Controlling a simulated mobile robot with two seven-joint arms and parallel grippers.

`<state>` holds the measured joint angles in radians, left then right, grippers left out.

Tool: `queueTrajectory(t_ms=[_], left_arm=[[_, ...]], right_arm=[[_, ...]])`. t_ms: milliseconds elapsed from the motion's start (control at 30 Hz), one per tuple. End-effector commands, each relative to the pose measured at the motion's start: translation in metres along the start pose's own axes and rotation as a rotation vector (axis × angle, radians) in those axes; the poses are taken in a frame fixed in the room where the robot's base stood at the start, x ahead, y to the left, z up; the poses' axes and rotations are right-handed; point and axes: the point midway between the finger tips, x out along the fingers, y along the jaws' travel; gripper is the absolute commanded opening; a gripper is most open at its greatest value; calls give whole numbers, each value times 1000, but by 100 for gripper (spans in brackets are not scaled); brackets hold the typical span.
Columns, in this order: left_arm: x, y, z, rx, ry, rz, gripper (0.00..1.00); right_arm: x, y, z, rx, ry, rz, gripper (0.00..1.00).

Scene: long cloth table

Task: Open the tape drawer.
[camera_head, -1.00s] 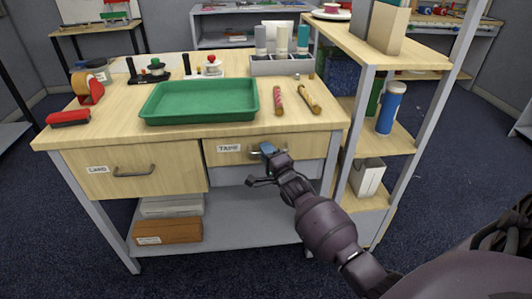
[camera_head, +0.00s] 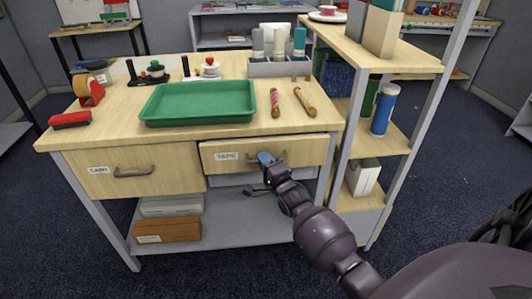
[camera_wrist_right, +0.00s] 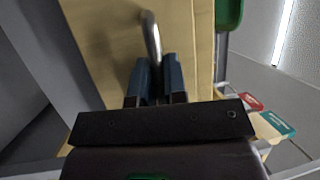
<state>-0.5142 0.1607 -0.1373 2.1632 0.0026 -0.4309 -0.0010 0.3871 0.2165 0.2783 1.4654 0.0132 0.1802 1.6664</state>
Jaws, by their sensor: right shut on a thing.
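The tape drawer (camera_head: 305,153) is the right-hand drawer under the tabletop, with a white label reading TAPE. Its front stands slightly forward of the table frame, so it is a little open. My right gripper (camera_head: 266,158) is shut on the drawer's metal handle (camera_head: 282,156). In the right wrist view the two blue fingers of the gripper (camera_wrist_right: 155,75) close around the handle (camera_wrist_right: 151,38) in front of the wooden drawer front (camera_wrist_right: 105,40). The inside of the drawer is hardly visible. My left gripper is not in view.
A second drawer labelled CARD (camera_head: 150,170) is at the left. On the tabletop are a green tray (camera_head: 200,117), a tape dispenser (camera_head: 88,90), a red stapler (camera_head: 70,120) and two rolled items. A shelf unit (camera_head: 385,150) stands close at the right. Boxes (camera_head: 168,229) lie on the lower shelf.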

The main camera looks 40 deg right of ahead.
Motion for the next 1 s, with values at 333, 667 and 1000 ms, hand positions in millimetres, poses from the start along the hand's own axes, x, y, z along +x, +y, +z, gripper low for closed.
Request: queueTrajectory(t_ms=[333,667,1000], left_arm=[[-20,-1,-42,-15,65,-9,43],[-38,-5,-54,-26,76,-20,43],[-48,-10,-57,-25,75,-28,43]], right_arm=[[-83,-26,35,6,3,-4,0],[-167,-40,69,3,2,-1,0],[-234,-50,96,1,1,1,0]])
